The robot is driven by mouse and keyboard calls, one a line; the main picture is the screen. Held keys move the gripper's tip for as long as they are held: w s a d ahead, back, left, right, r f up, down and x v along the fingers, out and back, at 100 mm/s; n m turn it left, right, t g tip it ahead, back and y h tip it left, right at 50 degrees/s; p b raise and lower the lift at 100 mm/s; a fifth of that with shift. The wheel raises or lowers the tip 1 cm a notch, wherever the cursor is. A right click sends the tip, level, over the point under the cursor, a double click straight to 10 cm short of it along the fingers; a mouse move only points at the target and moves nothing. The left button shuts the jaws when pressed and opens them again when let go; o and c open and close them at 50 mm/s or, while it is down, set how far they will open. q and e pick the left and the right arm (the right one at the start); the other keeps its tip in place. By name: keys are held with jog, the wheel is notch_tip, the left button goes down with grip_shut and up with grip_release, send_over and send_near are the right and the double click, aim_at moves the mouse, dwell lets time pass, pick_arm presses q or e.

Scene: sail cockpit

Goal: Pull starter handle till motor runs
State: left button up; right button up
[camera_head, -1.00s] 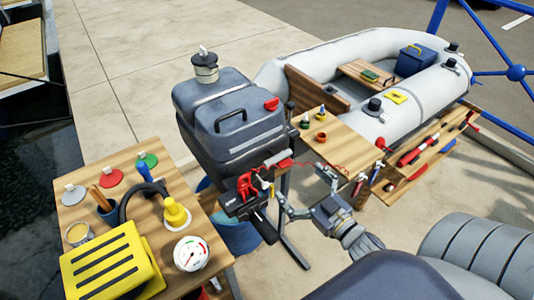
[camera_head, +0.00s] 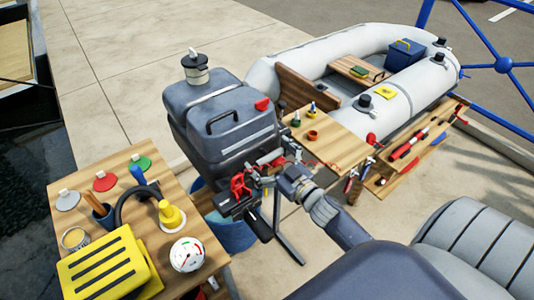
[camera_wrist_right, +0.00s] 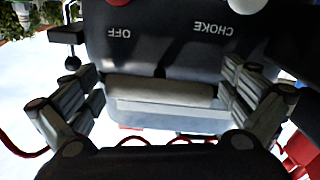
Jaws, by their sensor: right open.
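The grey outboard motor (camera_head: 225,112) stands upright in the middle of the head view, with a red knob on its side. In the right wrist view, the motor's dark front panel (camera_wrist_right: 160,55) carries the words OFF and CHOKE, upside down. A pale bar, seemingly the starter handle (camera_wrist_right: 160,92), lies across below the panel. My right gripper (camera_head: 268,172) is at the motor's front. In the wrist view its open fingers (camera_wrist_right: 160,100) stand on either side of the bar, close to its ends; I cannot tell whether they touch it. My left gripper is out of view.
A wooden table (camera_head: 185,205) at left holds a yellow box (camera_head: 108,265), a gauge (camera_head: 187,254) and a yellow cone-shaped item. A grey inflatable boat (camera_head: 330,60) lies behind right. A red cord and red clip (camera_head: 238,187) are close to my right gripper.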

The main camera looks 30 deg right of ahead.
jog(key=shift+w, duration=0.1)
jog(key=shift+c, duration=0.6)
jog(key=c, duration=1.2)
jog(key=shift+o, duration=0.2)
jog(key=s+d+p, duration=0.1)
jog(key=s+p, duration=0.3)
jog(key=s, duration=1.1)
